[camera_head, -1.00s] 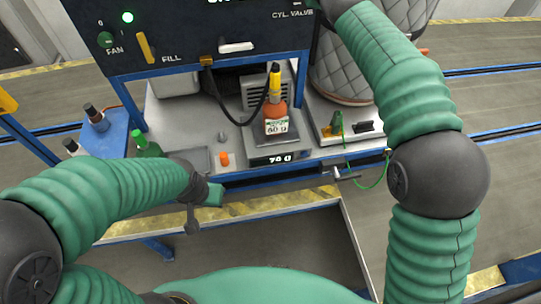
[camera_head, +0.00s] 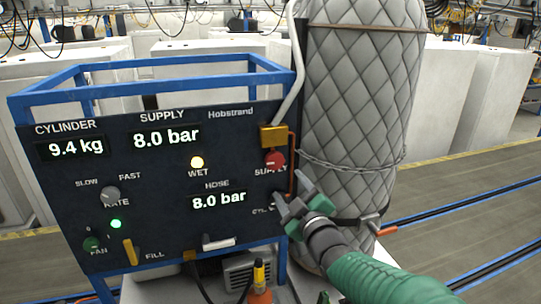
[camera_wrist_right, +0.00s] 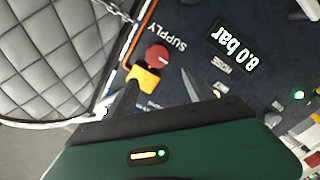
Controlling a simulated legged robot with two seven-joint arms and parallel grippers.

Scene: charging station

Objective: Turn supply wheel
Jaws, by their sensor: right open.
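The red supply wheel (camera_head: 275,158) sits at the right edge of the dark control panel (camera_head: 150,215), under a yellow block and above the SUPPLY label. My right gripper (camera_head: 291,199) is open and empty, just below the wheel and in front of the panel's lower right. It partly hides the lettering there. In the right wrist view, the wheel (camera_wrist_right: 157,56) appears beyond the spread fingers (camera_wrist_right: 157,92), apart from them, with the yellow block (camera_wrist_right: 145,77) nearer. My left gripper is out of view.
A quilted grey cylinder (camera_head: 355,90) with a chain around it stands right beside the panel. A grey pipe (camera_head: 291,70) runs down to the yellow block. Supply and hose displays both read 8.0 bar.

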